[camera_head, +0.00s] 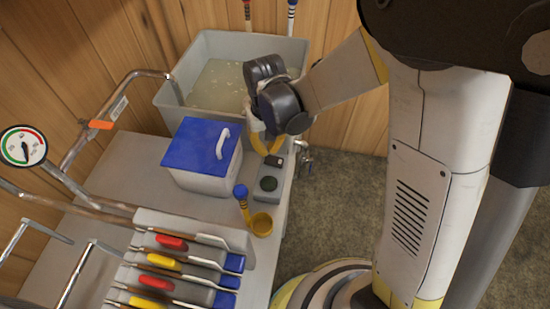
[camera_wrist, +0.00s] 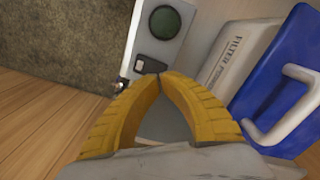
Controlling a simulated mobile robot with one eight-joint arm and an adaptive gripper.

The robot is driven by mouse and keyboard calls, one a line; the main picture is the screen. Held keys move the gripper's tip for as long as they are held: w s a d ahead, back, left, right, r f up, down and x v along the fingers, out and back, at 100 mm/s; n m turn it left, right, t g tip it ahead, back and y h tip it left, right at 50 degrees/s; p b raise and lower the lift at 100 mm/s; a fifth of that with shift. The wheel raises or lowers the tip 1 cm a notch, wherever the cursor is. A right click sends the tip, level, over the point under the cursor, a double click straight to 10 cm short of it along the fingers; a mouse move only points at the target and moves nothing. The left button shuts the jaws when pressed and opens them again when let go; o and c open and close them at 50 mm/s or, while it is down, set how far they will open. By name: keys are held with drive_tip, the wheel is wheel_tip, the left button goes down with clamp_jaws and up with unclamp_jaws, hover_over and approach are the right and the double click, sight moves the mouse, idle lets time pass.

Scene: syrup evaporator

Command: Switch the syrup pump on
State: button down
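A grey control box (camera_head: 266,195) sits on the bench's right edge. It carries a black rocker switch (camera_head: 276,161) and a round dark green lamp or button (camera_head: 268,183). In the wrist view the rocker (camera_wrist: 153,61) lies just beyond my fingertips, and the green disc (camera_wrist: 165,21) is farther up. My gripper (camera_head: 268,158) has yellow fingers pointing down at the rocker end of the box. Its fingertips (camera_wrist: 160,76) meet, with nothing seen between them. I cannot tell whether they touch the switch, or which way it is set.
A white box with a blue lid (camera_head: 196,146), labelled for filters in the wrist view, stands close left of the control box. A yellow scoop (camera_head: 261,223) lies in front. A grey liquid-filled tub (camera_head: 180,108) is behind. Valves with coloured handles (camera_head: 171,242) are front left.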

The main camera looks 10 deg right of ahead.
sight(268, 159)
drive_tip(key=shift+f+b, duration=1.8)
drive_tip(key=shift+f, duration=0.35)
idle(0.9)
drive_tip(key=shift+r, duration=0.15)
drive_tip(key=shift+r+p, duration=2.65)
drive_tip(key=shift+r, duration=0.75)
drive_tip(key=shift+r, duration=0.1)
